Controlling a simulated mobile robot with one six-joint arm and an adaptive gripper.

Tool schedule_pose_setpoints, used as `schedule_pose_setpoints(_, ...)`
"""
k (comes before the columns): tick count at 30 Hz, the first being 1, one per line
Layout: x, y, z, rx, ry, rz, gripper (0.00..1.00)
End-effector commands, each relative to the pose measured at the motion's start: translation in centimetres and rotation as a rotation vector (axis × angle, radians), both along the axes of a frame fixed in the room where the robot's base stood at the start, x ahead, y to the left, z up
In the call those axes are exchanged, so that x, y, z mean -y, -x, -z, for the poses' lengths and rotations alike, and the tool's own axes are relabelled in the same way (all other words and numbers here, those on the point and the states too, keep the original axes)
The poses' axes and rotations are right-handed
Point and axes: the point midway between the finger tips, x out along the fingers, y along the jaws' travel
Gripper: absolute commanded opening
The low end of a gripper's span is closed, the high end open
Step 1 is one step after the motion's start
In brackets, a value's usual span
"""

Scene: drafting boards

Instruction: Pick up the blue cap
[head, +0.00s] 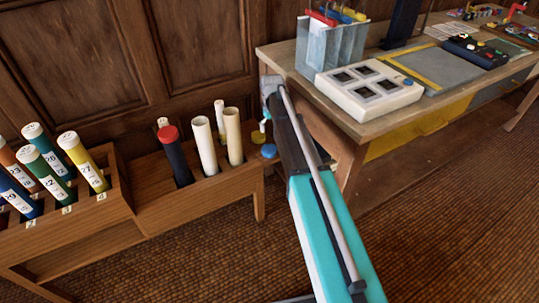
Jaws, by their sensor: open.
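A blue cap (268,151) lies at the right end of the low wooden rack, just left of my arm. It looks like a small flat disc, close to my arm's dark section. My arm reaches up from the bottom right, and my gripper (264,122) hangs at its far end. The gripper is open, small in view and partly hidden by my arm. It appears above the caps in the picture, and no cap shows between its fingers. The exact gap to the blue cap cannot be told.
A yellow cap (258,136) lies beside the blue one. Numbered tubes stand at left. A workbench (360,127) with a white device (368,88) and grey organizer stands at right.

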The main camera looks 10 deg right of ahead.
Motion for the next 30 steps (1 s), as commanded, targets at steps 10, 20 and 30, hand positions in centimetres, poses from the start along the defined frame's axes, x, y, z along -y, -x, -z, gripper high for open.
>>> schedule_pose_setpoints(10, 0.0, 0.0, 0.0, 0.0, 0.0, 0.0, 1.0)
schedule_pose_setpoints(20, 0.1, 0.0, 1.5, 0.0, 0.0, 0.001, 1.0)
schedule_pose_setpoints(30, 0.1, 0.0, 4.2, 0.0, 0.0, 0.001, 1.0)
